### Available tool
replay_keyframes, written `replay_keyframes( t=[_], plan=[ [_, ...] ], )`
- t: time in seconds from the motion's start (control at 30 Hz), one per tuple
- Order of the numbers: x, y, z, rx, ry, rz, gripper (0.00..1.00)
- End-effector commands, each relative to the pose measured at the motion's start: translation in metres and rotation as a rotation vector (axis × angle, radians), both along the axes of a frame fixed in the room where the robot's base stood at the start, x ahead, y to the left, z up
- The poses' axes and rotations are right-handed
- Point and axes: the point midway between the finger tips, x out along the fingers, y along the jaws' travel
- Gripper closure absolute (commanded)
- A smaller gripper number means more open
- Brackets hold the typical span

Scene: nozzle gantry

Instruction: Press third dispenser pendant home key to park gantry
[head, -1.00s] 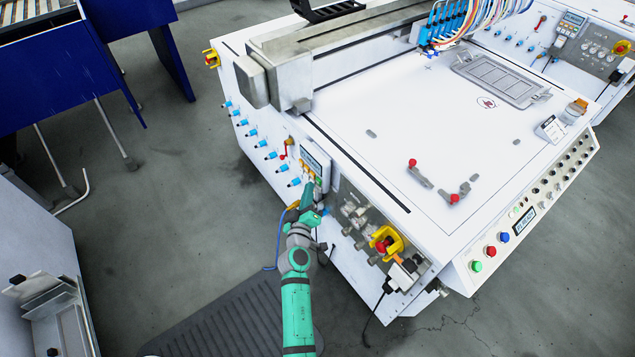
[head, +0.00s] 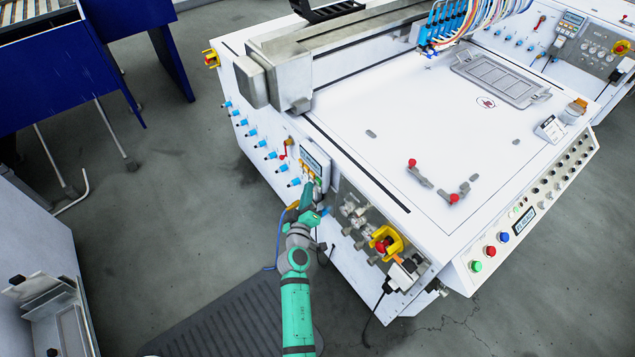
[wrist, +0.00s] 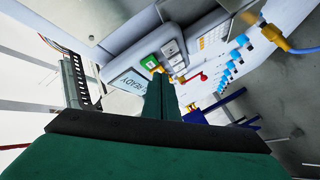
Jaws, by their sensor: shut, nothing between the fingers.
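The pendant (head: 314,158) is mounted on the near left side of the white machine. In the wrist view its screen (wrist: 128,84) reads READY, seen sideways. Beside the screen is a column of keys with a green key (wrist: 149,61) and several grey keys (wrist: 171,50). My gripper (head: 308,187) is shut and empty at the pendant's lower edge. In the wrist view its fingertips (wrist: 160,77) are close to the green key and a small yellow part. I cannot tell whether they touch a key. The gantry (head: 350,50) lies across the machine's far left.
Blue knobs (head: 260,143) and a red lever (head: 288,145) sit left of the pendant. A yellow-collared red stop button (head: 384,243) and metal fittings are to its right. A blue cable hangs beside my arm.

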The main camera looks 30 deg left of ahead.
Motion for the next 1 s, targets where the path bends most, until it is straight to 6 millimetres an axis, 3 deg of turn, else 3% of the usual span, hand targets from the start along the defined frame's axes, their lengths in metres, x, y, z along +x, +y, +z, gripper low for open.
replay_keyframes(
  t=[1.0],
  plan=[
    [0.0079, -0.0032, 0.0001, 0.0, 0.0, -0.001, 1.0]
  ],
)
